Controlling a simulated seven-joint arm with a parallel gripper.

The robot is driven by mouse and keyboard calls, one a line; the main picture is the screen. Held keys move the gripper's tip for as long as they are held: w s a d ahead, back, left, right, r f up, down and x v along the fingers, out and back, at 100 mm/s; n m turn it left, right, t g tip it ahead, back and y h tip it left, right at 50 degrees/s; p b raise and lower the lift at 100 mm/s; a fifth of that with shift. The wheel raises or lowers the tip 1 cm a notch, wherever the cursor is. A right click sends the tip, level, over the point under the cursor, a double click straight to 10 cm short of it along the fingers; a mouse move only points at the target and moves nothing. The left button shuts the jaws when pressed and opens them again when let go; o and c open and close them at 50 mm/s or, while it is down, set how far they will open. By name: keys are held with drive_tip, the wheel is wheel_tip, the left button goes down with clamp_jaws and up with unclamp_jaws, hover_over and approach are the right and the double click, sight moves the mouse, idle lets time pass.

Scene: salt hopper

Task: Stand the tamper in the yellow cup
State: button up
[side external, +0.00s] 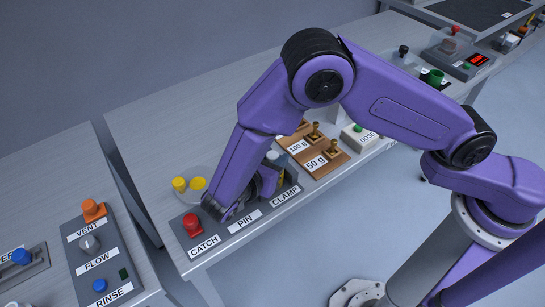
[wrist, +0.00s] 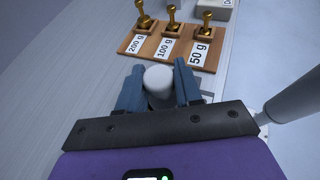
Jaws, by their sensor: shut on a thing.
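My gripper (wrist: 159,88) has blue fingers on both sides of a white round-topped piece (wrist: 158,79) and is shut on it. Only the top of this piece shows, so I cannot tell for sure that it is the tamper. In the side external view a pale top (side external: 272,155) shows beside my wrist, behind the clamp label, and my arm hides most of the gripper. Two yellow round things (side external: 180,184) (side external: 198,183) stand on a clear round base at the left. I cannot tell whether either is the yellow cup.
A grey panel (side external: 215,228) labelled catch, pin and clamp lies along the front edge, with a red button (side external: 192,224). Brass weights stand on a wooden rack (side external: 327,163), close beyond my gripper. A dose box (side external: 359,138) is to its right.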

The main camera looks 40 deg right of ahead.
drive_tip(key=shift+f, duration=0.8)
drive_tip(key=o, duration=1.1)
drive_tip(key=shift+d, duration=0.1)
drive_tip(key=shift+o, duration=0.3)
drive_tip(key=shift+o, duration=0.9)
drive_tip(key=shift+a, duration=0.2)
drive_tip(key=shift+d+r, duration=0.1)
drive_tip(key=shift+r, duration=0.15)
drive_tip(key=shift+r, duration=3.4)
drive_tip(key=shift+d, duration=0.1)
